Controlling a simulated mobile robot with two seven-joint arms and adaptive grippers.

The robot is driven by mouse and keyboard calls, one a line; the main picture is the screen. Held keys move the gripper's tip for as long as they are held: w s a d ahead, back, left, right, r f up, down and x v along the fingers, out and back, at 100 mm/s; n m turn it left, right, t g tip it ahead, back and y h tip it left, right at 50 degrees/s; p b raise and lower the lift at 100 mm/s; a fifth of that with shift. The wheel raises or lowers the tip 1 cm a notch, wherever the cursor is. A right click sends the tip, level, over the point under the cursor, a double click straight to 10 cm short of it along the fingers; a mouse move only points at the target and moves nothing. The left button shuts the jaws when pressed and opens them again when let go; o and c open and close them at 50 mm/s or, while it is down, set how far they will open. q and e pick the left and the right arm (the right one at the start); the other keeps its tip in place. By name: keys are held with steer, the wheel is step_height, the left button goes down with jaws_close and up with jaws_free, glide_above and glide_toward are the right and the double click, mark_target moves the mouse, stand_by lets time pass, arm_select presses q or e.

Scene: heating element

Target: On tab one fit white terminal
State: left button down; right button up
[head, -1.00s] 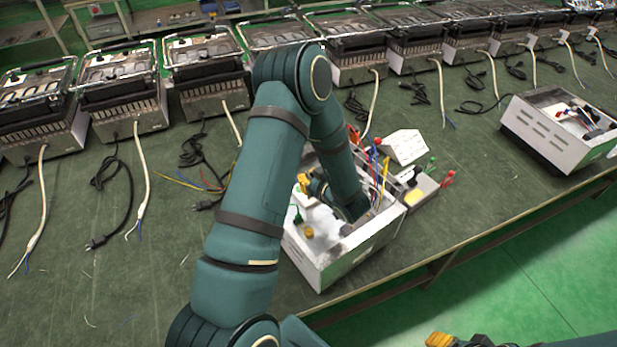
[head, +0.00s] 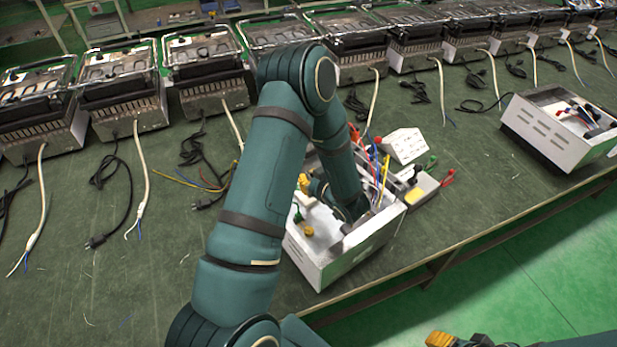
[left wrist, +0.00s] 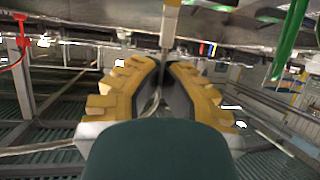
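The open white heater housing (head: 325,268) stands on the bench in the head view. My left arm reaches down into it, and its forearm hides the fingertips there. In the left wrist view my left gripper (left wrist: 164,66) has its yellow-padded fingers nearly together, around a thin upright piece. That piece looks like the white terminal (left wrist: 171,22), with a pale upper part and a grey lower part running between the fingertips. I cannot make out tab one or whether the terminal touches it. Of my right gripper (head: 440,340), only a yellow part shows at the bottom edge; its fingertips are not clear.
Red, blue and yellow wires (head: 380,168) rise from the housing. A white block (head: 405,145) and a yellow-topped part (head: 418,194) lie beside it. Another open housing (head: 550,130) is at the right. Finished heaters line the back. A green lead (left wrist: 290,42) hangs close by in the wrist view.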

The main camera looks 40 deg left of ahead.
arm_select(q)
steer(key=shift+f+b, duration=0.65)
steer(key=shift+f, duration=0.35)
steer(key=c, duration=1.1)
jaws_free()
steer(key=shift+o, duration=0.2)
steer(key=v, duration=1.2)
